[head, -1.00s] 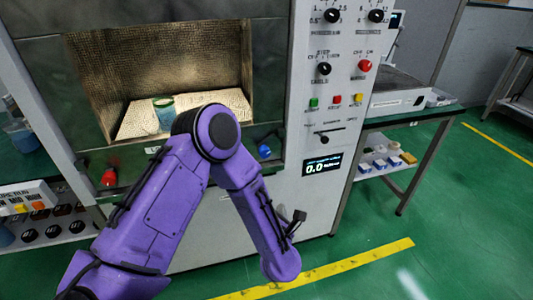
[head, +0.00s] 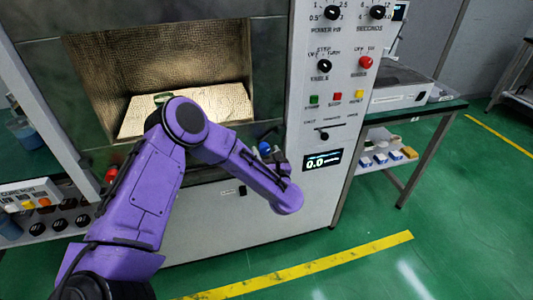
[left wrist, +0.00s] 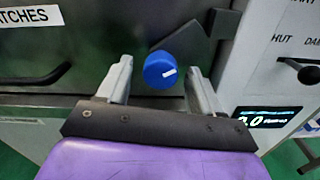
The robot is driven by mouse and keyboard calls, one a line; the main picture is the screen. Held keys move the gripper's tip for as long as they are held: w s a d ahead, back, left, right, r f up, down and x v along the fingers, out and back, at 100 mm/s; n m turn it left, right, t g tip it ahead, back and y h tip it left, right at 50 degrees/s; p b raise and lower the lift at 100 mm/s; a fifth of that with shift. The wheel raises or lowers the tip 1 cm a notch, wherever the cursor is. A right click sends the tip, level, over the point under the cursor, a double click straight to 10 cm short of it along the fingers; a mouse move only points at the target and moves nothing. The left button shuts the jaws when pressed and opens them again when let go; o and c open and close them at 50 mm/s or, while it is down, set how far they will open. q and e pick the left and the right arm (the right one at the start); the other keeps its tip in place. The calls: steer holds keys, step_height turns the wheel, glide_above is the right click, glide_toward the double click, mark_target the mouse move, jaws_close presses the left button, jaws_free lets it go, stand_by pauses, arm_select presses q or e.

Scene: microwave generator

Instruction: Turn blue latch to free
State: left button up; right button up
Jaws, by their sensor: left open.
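The blue latch (head: 265,147) is a round knob on the dark lower edge of the oven front, at its right side. In the head view my left gripper (head: 277,156) is small and partly hidden by my wrist, close to the latch. My right gripper is out of view.
A red knob (head: 111,174) sits at the left of the oven's lower edge. A green vessel (head: 162,99) in the open-looking chamber is partly hidden by my arm. The control panel (head: 333,110) with dials, buttons and a slider lever (head: 322,136) stands to the right.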

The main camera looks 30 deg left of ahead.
arm_select(q)
steer(key=shift+c, duration=0.4)
steer(key=c, duration=1)
steer(key=shift+m, duration=0.3)
steer(key=m, duration=0.3)
steer(key=shift+b, duration=0.4)
steer(key=m, duration=0.4)
steer(key=shift+s+m, duration=0.1)
steer(key=shift+m, duration=0.2)
steer(key=m, duration=0.4)
steer(key=shift+m, duration=0.3)
steer(key=m, duration=0.4)
steer(key=shift+m+p, duration=0.4)
steer(key=shift+m, duration=0.3)
